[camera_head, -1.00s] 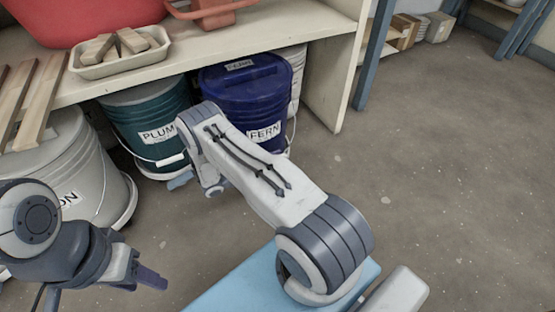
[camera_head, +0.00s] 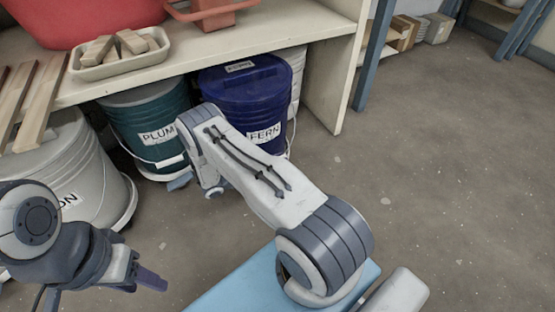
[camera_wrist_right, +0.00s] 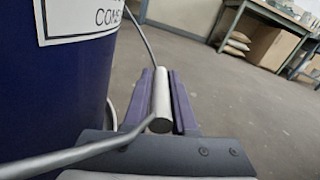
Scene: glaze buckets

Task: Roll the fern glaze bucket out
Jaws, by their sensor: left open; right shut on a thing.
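The fern glaze bucket (camera_head: 240,91) is dark blue with a lid and a white FERN label, and stands on the floor at the shelf's front edge. It fills the left of the right wrist view (camera_wrist_right: 60,100). My right arm crosses in front of it in the head view and hides its lower part. My right gripper (camera_wrist_right: 162,78) is shut on the grey grip (camera_wrist_right: 161,100) of a wire handle beside the bucket. My left gripper (camera_head: 145,278) is open and empty at the lower left, away from the bucket.
The green PLUM bucket (camera_head: 145,112) stands close on the left and a pale grey bucket (camera_head: 75,165) further left. A white bucket (camera_head: 297,75) is behind the fern bucket. The shelf's end panel (camera_head: 337,80) stands right of it. The floor (camera_head: 440,170) to the right is clear.

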